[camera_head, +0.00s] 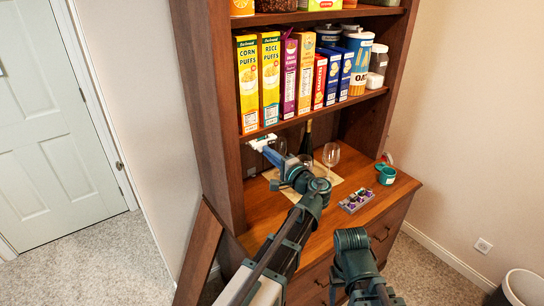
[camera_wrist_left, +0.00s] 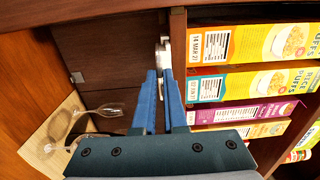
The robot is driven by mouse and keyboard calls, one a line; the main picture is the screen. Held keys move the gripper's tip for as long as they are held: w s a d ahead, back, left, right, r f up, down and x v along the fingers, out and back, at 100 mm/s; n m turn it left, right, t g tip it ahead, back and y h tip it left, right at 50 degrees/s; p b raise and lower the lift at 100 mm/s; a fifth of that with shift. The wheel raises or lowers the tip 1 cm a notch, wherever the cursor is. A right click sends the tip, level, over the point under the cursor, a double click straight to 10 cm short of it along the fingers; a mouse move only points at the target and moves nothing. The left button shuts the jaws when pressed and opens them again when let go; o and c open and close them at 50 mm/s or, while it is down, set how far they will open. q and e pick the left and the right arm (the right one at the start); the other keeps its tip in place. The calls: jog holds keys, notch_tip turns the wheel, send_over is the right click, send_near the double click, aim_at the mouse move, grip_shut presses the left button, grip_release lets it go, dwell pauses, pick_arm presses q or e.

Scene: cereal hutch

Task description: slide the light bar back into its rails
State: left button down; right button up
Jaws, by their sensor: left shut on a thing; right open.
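My left gripper (camera_head: 266,147) is shut on the light bar (camera_head: 260,141), a white bar just under the lower cereal shelf at its left end. In the left wrist view the blue fingers (camera_wrist_left: 161,74) reach along the shelf's underside, and the white light bar (camera_wrist_left: 165,45) shows at their tips. The bar lies close to the shelf board (camera_wrist_left: 178,55). The rails are not clearly visible, and I cannot tell whether the bar is in them. Part of the right arm is at lower right in the head view, but its gripper fingers are not seen.
Cereal boxes (camera_head: 270,80) line the shelf above the left gripper. A wine bottle (camera_head: 306,143) and a wine glass (camera_head: 331,155) stand close right of it. A green cup (camera_head: 387,175) and a grey tray (camera_head: 356,200) sit on the right counter.

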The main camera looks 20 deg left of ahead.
pick_arm(q)
jog(key=shift+x, duration=1.8)
jog(key=c, duration=0.6)
grip_release()
jog(key=shift+d, duration=0.1)
jog(key=shift+s, duration=0.1)
jog(key=v, duration=0.5)
